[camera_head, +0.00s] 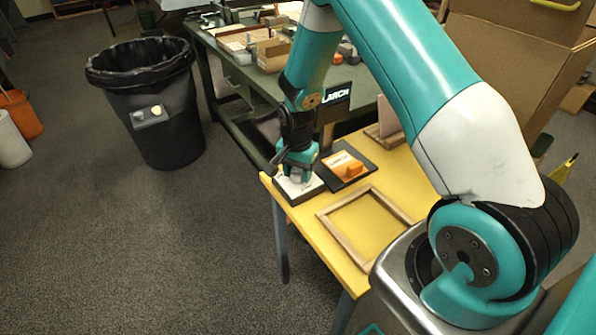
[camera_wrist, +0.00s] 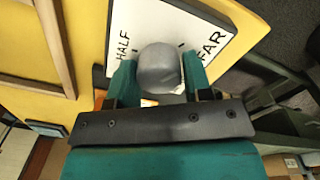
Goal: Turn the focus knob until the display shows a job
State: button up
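The focus knob (camera_wrist: 160,68) is a grey rounded knob on a white panel (camera_wrist: 140,18) with the words HALF and FAR in the wrist view. My gripper (camera_wrist: 160,82) has one teal finger on each side of the knob, seemingly touching it. In the head view my gripper (camera_head: 297,175) points down at the white panel (camera_head: 292,192) on the yellow table's far left corner; the knob is hidden there. A dark display (camera_head: 337,96) at the green bench's edge shows white letters reading LARCH; the arm may hide part of it.
Beside the panel lies a dark board (camera_head: 366,163) with an orange and white card (camera_head: 338,163) and an orange piece on it. An empty wooden frame (camera_head: 345,241) lies nearer on the yellow table (camera_head: 310,222). A black bin (camera_head: 165,130) stands on the floor at left.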

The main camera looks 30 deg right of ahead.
aim_at(297, 171)
jog(key=o, duration=0.3)
notch_tip(297, 171, up, 18)
jog(key=shift+f, duration=0.25)
jog(key=shift+w+a, duration=0.1)
jog(key=shift+a, duration=0.05)
dwell(0.4)
jog(key=s+a+r+n+y, duration=0.1)
jog(key=s+a+r+n, duration=0.3)
jog(key=s, duration=0.4)
jog(key=s+a+r+n+y+p, duration=0.1)
jog(key=s+a+r+n+y, duration=0.1)
jog(key=s+a+r+n, duration=0.3)
jog(key=s+a+r+n+y+p, duration=0.1)
jog(key=s+a+r+n, duration=0.4)
jog(key=s+a+n, duration=0.3)
jog(key=s+n, duration=0.1)
jog(key=s, duration=0.3)
jog(key=shift+a+r+n, duration=0.15)
jog(key=shift+a+n, duration=0.1)
jog(key=shift+n, duration=0.15)
